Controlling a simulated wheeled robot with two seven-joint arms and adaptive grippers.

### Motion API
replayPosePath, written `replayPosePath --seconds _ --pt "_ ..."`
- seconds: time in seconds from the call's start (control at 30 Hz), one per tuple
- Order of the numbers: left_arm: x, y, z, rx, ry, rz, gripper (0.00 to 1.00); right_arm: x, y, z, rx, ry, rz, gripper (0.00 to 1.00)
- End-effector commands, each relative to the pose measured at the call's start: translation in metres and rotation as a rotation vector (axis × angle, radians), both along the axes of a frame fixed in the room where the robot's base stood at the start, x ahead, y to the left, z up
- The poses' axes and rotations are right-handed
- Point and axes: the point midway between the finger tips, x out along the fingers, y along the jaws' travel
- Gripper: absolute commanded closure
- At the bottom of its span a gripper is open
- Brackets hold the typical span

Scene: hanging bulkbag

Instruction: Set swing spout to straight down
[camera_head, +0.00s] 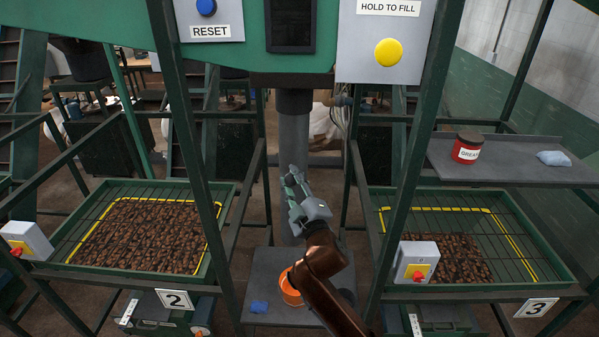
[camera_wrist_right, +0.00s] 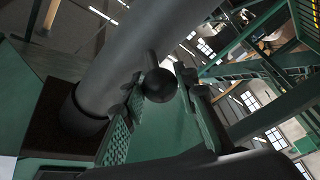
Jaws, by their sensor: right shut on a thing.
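The swing spout (camera_head: 293,130) is a grey pipe that hangs from the green hopper housing, between bin 2 and bin 3. It looks close to straight down in the head view. In the wrist view the pipe (camera_wrist_right: 140,55) crosses at a slant, with a black ball knob (camera_wrist_right: 159,85) on its side. My right gripper (camera_head: 293,183) is at the lower part of the spout, its fingers shut around the knob's handle; the exact contact is partly hidden. The right fingers also show in the wrist view (camera_wrist_right: 158,110). My left gripper is not in view.
Green bin 2 (camera_head: 57,249) on the left and bin 3 (camera_head: 560,270) on the right hold brown lumps under grids. Green frame posts stand on both sides of the spout.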

Motion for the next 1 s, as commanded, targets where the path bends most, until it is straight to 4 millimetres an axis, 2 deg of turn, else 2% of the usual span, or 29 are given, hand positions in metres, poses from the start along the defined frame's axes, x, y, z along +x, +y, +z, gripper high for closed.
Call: replayPosePath --seconds 0.47,0.5,0.73,1.0 --pt "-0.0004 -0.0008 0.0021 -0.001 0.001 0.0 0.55 -0.0001 0.0011 -0.0008 -0.014 0.001 0.004 1.0" --pt "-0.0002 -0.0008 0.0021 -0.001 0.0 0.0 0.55 0.0 0.001 -0.0008 -0.014 0.001 0.004 0.7" --pt "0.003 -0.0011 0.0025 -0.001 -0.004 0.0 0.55 -0.0001 0.0011 -0.0003 -0.012 0.001 0.004 0.54" --pt "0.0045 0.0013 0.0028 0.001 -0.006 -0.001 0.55 -0.0007 0.0012 -0.0001 -0.012 0.0 0.004 0.54"
